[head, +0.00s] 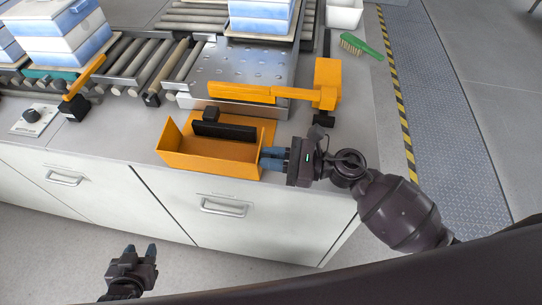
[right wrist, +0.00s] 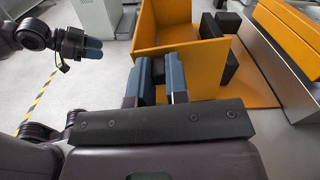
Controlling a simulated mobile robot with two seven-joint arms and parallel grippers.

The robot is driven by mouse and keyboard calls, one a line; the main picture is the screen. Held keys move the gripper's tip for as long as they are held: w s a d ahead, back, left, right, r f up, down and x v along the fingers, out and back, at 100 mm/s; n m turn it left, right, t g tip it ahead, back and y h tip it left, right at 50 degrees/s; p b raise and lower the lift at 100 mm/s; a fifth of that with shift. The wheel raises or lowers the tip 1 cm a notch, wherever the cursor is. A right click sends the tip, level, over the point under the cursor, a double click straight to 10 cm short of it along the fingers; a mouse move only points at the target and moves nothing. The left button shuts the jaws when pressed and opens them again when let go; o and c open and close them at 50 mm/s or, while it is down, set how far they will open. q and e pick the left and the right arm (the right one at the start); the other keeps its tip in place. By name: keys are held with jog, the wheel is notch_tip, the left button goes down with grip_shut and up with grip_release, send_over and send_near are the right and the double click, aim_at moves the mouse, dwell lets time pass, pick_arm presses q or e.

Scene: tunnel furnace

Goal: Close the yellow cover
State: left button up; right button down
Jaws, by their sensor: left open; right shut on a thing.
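The yellow cover (head: 205,164) is an orange, open box-like part at the front edge of the counter, tipped open with its hollow side up. A dark block (head: 224,131) shows behind it on an orange plate. In the right wrist view the cover (right wrist: 190,45) rises just beyond the fingertips; the exact grip is partly hidden. My left gripper (head: 145,254) is open and empty, low in front of the cabinet, away from the cover.
Behind the cover is a perforated metal plate (head: 235,66) with an orange arm (head: 240,92) across its front. A roller conveyor (head: 130,62) carries blue-white boxes (head: 70,32). A control knob panel (head: 37,120) sits left. A green brush (head: 360,46) lies right. The floor in front is clear.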

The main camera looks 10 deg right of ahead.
jog(key=shift+w+d+r+m+p, duration=0.25)
jog(key=shift+w+r+m+p, duration=0.35)
jog(key=shift+m, duration=0.4)
jog(key=w+m, duration=0.1)
jog(key=w+d+r+m, duration=0.1)
jog(key=m, duration=0.1)
jog(key=w+r+m+p, duration=0.1)
jog(key=w+m, duration=0.1)
jog(key=shift+w+d, duration=0.1)
jog(key=shift+d, duration=0.05)
